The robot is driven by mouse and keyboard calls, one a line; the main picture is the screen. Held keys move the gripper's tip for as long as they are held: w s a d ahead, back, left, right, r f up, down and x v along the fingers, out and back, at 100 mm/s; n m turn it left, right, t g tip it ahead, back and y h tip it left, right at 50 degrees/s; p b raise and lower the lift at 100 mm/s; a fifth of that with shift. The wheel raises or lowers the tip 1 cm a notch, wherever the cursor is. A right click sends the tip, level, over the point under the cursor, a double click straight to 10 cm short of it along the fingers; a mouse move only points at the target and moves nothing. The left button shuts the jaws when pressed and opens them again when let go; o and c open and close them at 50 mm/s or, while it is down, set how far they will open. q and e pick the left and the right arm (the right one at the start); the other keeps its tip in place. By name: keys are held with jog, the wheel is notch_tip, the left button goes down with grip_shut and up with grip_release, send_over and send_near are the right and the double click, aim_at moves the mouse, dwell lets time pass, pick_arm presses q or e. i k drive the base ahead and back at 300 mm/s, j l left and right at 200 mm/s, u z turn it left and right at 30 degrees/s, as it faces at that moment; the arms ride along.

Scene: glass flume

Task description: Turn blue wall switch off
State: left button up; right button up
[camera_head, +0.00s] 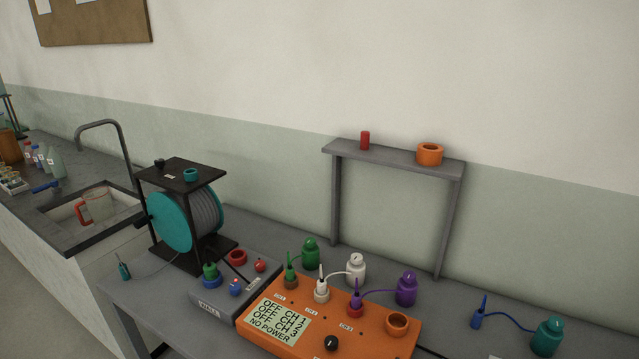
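A grey box (222,308) labelled as WALL lies on the bench in the lower middle of the head view. A small blue switch (235,287) with a reddish spot on top stands on it; I cannot tell its position. Left of the switch a green plug (210,269) sits in a blue ring socket (211,281). A red ring socket (237,257) and a small red switch (260,265) are further back on the box. Neither of my grippers is in view.
An orange box (285,345) stands right beside the grey box; its display (278,322) reads OFF for its channels and NO POWER. A teal cable reel (170,222) in a black frame stands behind left. A grey shelf (390,155) stands at the back.

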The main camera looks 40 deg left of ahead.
aim_at(234, 289)
jog(key=u, duration=2)
